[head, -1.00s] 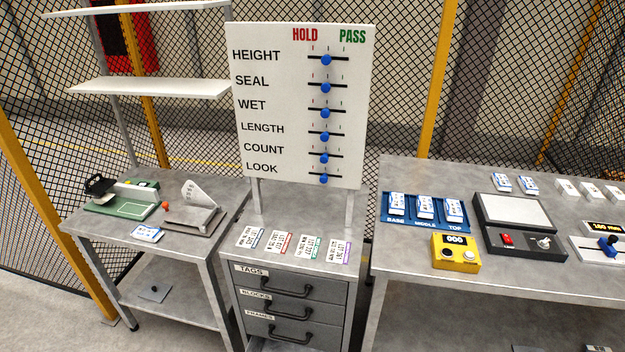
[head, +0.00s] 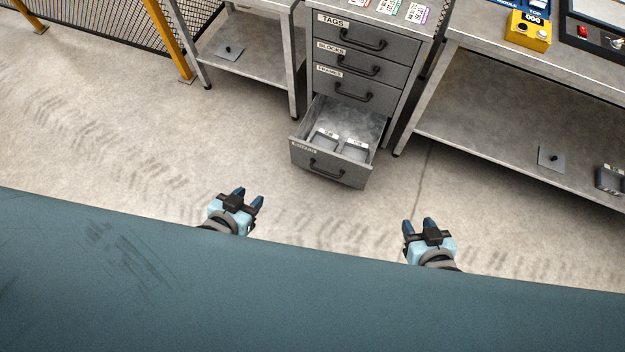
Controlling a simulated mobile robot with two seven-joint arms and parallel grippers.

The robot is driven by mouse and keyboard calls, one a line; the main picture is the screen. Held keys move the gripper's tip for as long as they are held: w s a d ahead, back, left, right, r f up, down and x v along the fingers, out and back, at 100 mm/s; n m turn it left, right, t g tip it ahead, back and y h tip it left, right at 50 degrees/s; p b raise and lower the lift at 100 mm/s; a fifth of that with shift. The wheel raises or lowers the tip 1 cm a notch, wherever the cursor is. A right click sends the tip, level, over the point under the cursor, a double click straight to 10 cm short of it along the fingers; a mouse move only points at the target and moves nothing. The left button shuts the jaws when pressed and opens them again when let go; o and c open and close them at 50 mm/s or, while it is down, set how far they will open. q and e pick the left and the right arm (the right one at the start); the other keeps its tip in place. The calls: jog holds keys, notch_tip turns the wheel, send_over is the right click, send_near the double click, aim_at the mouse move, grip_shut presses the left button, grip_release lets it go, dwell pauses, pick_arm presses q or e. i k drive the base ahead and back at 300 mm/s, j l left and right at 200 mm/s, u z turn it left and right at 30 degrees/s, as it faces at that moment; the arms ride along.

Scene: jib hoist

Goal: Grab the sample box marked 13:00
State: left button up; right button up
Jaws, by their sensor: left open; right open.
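The bottom drawer (head: 347,179) of the cabinet is pulled out. Two small grey boxes, a left one (head: 325,138) and a right one (head: 355,150), lie side by side inside it. Each has a pale label on top, too small to read, so I cannot tell which is marked 13:00. My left gripper (head: 249,198) is open and empty, in front of the drawer and to its left. My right gripper (head: 419,223) is open and empty, in front of the drawer and to its right. Neither touches the drawer.
Above the open drawer are shut drawers labelled TAGS (head: 350,40), BLOCKS and FRAMES. A table with a lower shelf (head: 225,62) stands left, and a longer bench with a lower shelf (head: 490,125) stands right. The floor (head: 130,150) before them is clear.

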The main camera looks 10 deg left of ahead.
aim_at(322, 138)
jog(key=k+j, duration=0.1)
jog(key=i+j+u, duration=0.3)
jog(key=i+j, duration=0.2)
jog(key=i+j+u, duration=0.25)
jog(key=i, duration=0.35)
jog(key=j+z, duration=0.1)
jog(key=z, duration=1.1)
jog(key=k+u, duration=0.2)
jog(key=k, duration=0.2)
